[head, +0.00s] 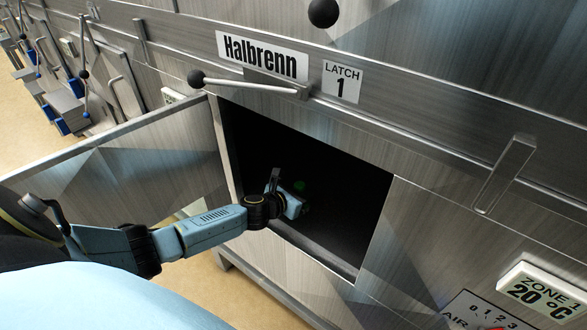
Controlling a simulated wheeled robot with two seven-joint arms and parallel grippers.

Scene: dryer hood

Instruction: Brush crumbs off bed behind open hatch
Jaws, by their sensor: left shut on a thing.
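The hatch door (150,172) stands open, swung out to the left of a dark square opening. The bed (335,238) inside is very dark, and I cannot make out any crumbs on it. My left arm reaches in past the open door from the left. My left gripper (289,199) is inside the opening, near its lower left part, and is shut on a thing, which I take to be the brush. The held thing is mostly lost in the dark. A small dim green patch shows beside the gripper. My right gripper is out of view.
A latch lever (250,85) with a black ball runs above the opening, by the Halbrenn plate (262,56) and the LATCH 1 label (342,81). A vertical handle (505,175) stands out at the right.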

